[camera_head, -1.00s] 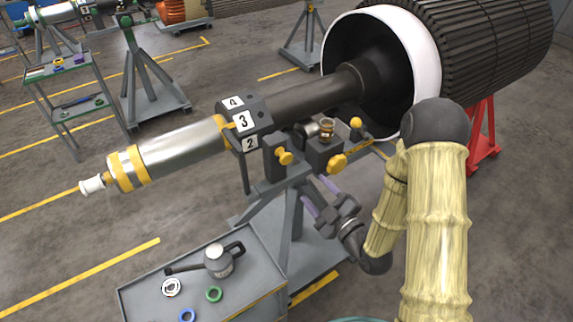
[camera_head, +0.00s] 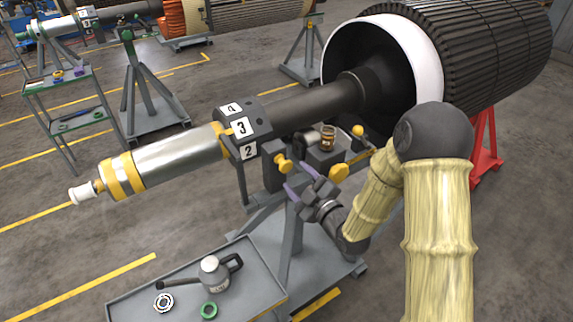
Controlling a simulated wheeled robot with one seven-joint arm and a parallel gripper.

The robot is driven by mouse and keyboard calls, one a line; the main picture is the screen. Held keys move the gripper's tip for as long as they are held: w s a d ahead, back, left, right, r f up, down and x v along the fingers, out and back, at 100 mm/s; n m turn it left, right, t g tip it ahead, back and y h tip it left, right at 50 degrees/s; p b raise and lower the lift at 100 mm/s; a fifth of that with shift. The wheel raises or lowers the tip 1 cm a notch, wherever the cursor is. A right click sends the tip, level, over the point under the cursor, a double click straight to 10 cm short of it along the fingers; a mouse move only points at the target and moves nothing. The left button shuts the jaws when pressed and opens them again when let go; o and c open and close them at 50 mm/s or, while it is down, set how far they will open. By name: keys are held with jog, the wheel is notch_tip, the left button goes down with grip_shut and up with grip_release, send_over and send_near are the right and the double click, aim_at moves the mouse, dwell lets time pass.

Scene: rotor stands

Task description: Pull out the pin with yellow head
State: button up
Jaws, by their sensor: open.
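Several yellow-headed parts show around the rotor stand (camera_head: 285,222). One yellow head (camera_head: 284,166) sits on the dark upright block below the numbered collar (camera_head: 242,128). Another yellow head (camera_head: 338,173) is on the block to its right, and a smaller one (camera_head: 358,130) stands further back. The frame does not show clearly which of them is the pin. My gripper (camera_head: 296,179) is open, with purple fingers, just right of and below the first yellow head. Its fingers point up and left. I cannot tell whether they touch anything.
The dark rotor shaft (camera_head: 310,103) runs above the block into the white-rimmed rotor (camera_head: 428,55). A grey cart (camera_head: 140,307) with an oil can (camera_head: 212,273) and rings (camera_head: 163,302) stands at the lower left.

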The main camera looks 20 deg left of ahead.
aim_at(287, 168)
jog(key=p+x, duration=0.1)
jog(key=x, duration=0.4)
jog(key=shift+a+r, duration=0.1)
jog(key=shift+a, duration=0.15)
jog(key=shift+w+a, duration=0.25)
jog(key=shift+w, duration=0.1)
jog(key=shift+c, duration=0.5)
grip_shut()
